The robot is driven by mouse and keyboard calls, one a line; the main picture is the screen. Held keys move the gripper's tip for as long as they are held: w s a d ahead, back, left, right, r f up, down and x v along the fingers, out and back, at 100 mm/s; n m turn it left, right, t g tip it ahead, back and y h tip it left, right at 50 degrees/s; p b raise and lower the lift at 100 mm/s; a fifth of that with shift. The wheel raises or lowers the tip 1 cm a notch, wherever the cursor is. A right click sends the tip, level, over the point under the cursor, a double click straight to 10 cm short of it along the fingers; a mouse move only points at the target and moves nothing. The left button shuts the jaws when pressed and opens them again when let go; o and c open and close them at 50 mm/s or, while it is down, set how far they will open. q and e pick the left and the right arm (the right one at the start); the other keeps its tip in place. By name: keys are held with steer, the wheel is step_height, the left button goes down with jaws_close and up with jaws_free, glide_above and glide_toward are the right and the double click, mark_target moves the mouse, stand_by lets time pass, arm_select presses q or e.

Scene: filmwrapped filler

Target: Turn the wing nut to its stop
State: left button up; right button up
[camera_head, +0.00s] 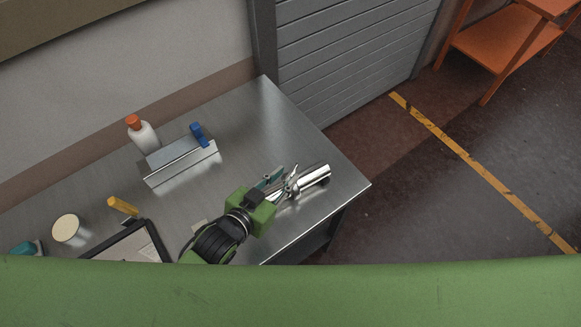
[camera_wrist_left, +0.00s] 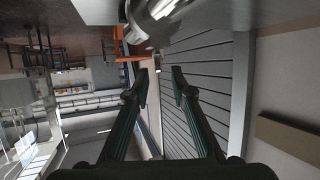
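A shiny metal cylinder (camera_head: 316,174) lies near the right end of the steel table. Thin wing-like metal parts (camera_head: 292,184) show at its near end, probably the wing nut; the gripper fingers overlap them and their exact shape is unclear. My left gripper (camera_head: 277,186) is at that near end, its fingers pointing toward the cylinder. In the left wrist view the two fingers (camera_wrist_left: 162,76) are apart with nothing between them. The shiny metal fitting (camera_wrist_left: 150,22) shows beyond the fingertips at the top, blurred and cut by the frame edge. My right gripper is not in view.
The steel table (camera_head: 265,130) also holds a white bottle with orange cap (camera_head: 142,134), a metal block (camera_head: 180,160) with a blue part (camera_head: 198,134), a round tin (camera_head: 67,229), a yellow-handled item (camera_head: 123,206) and a dark-framed tray (camera_head: 148,232). An orange cart (camera_head: 495,45) stands apart.

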mark_target(290, 173)
arm_select(q)
steer(key=x, duration=0.3)
steer(key=shift+d+r, duration=0.1)
steer(key=shift+w+d, duration=0.15)
steer(key=shift+w, duration=0.1)
steer(key=shift+f, duration=0.2)
jaws_close()
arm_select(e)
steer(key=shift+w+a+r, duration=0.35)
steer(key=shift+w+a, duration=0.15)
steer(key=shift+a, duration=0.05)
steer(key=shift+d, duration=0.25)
